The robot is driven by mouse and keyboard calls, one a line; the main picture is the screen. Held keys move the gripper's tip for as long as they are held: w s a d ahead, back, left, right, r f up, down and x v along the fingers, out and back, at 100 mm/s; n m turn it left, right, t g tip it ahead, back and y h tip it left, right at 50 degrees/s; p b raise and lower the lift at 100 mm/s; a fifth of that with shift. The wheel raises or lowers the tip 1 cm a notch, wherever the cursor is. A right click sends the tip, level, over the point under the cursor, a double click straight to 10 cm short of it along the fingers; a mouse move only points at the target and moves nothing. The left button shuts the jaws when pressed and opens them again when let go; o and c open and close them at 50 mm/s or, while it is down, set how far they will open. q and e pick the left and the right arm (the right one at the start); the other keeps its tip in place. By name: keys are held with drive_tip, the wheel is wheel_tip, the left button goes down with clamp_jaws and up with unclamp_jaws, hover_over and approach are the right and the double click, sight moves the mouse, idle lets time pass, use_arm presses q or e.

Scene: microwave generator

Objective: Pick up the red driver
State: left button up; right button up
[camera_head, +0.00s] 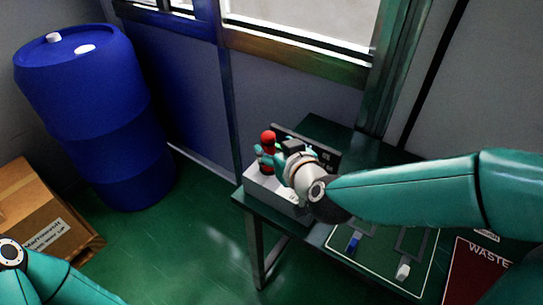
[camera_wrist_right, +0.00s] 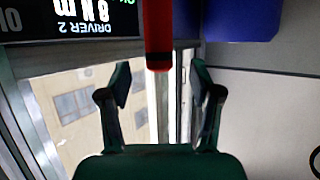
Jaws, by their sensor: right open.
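The red driver (camera_head: 268,138) stands upright at a light grey box-like station (camera_head: 262,188) on the green table, its rounded red top showing above my gripper. My right gripper (camera_head: 268,163) is open at the driver, its fingers near it and partly hiding its lower part. In the right wrist view the driver (camera_wrist_right: 158,35) hangs from the top edge, lined up with the gap between the open fingers (camera_wrist_right: 160,78). Its end shows just ahead of the fingertips, with space on both sides. My left arm shows at the lower left, without its gripper.
A dark display panel (camera_wrist_right: 70,18) reads "DRIVER 2" and "8 N m". A green mat (camera_head: 375,275) holds a blue piece (camera_head: 353,244) and a white piece (camera_head: 403,271). A red "WASTE" container (camera_head: 475,275) is at right. A blue barrel (camera_head: 85,100) and cardboard box (camera_head: 38,215) stand left.

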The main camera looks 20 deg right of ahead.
sight(271, 142)
drive_tip(key=shift+x, duration=2.8)
drive_tip(key=shift+d, duration=0.1)
drive_tip(key=shift+c, duration=0.2)
drive_tip(key=shift+r, duration=0.15)
clamp_jaws()
